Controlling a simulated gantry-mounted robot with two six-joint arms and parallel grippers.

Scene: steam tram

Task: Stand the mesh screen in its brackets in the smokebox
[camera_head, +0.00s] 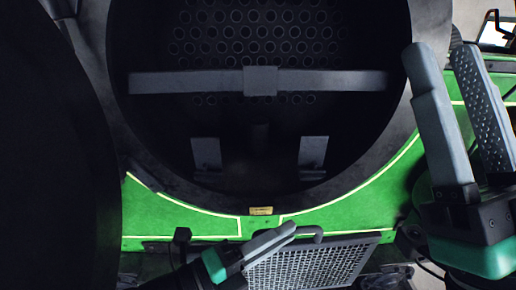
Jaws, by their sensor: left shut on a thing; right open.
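The mesh screen (318,264) is a dark framed panel of square mesh with a curved handle on its upper edge. It is at the bottom centre, below and outside the smokebox opening. My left gripper (283,236) is shut on the screen near that handle; the exact grip is partly hidden. The smokebox (259,133) is a dark round opening. Two grey upright brackets (206,153) (313,151) stand low inside it, left and right. My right gripper (445,62) is open and empty at the right, beside the smokebox rim.
A grey crossbar (330,80) spans the smokebox in front of a plate with many round holes (250,30). The dark open door (55,150) fills the left side. A green front beam (190,218) with yellow lines runs below the opening. The space between the brackets looks clear.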

